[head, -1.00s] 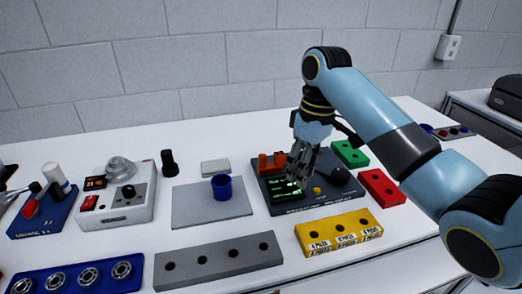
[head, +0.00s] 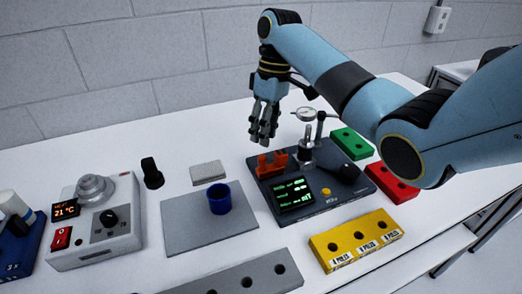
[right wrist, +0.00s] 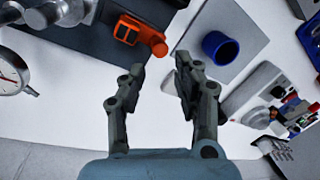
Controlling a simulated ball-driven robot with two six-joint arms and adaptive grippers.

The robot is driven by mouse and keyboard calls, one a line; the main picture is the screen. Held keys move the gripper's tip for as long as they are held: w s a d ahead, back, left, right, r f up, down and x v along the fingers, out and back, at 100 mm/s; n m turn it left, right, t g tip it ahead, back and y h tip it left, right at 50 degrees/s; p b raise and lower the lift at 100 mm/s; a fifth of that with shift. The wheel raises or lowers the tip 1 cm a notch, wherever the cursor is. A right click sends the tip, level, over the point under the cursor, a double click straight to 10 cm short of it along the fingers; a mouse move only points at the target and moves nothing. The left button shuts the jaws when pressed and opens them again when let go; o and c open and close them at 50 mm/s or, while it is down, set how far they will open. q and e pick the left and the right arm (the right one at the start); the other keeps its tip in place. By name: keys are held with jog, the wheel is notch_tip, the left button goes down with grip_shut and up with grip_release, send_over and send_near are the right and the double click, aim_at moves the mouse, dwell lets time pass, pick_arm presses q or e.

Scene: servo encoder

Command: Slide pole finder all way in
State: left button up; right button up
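The orange part (head: 272,163), which I take for the pole finder, sits at the back left of the dark tester base (head: 330,200). In the right wrist view the orange part (right wrist: 130,30) has a frame and a rounded knob end. The base carries a lit green-text display (head: 293,194), a yellow button (head: 326,191) and a metal spindle (head: 306,152) below a dial gauge (head: 307,114). My right gripper (head: 263,139) is above and behind the orange part. In the right wrist view its fingers (right wrist: 160,72) are apart, with nothing between them. My left gripper is not seen.
A blue cup (head: 219,198) stands on a grey plate (head: 180,222) left of the tester. Green (head: 351,143), red (head: 391,180) and yellow (head: 337,245) blocks stand to its right and front. A heater unit (head: 95,245) is at left. White table shows between them.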

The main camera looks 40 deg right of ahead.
aim_at(263, 156)
jog(key=f, duration=0.3)
jog(key=shift+a+f, duration=0.25)
jog(key=shift+a, duration=0.1)
jog(key=shift+s+a+f, duration=0.1)
jog(key=shift+a+f, duration=0.1)
jog(key=shift+f, duration=1.15)
jog(key=shift+c, duration=0.7)
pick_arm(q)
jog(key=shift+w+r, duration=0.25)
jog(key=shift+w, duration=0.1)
pick_arm(e)
grip_shut()
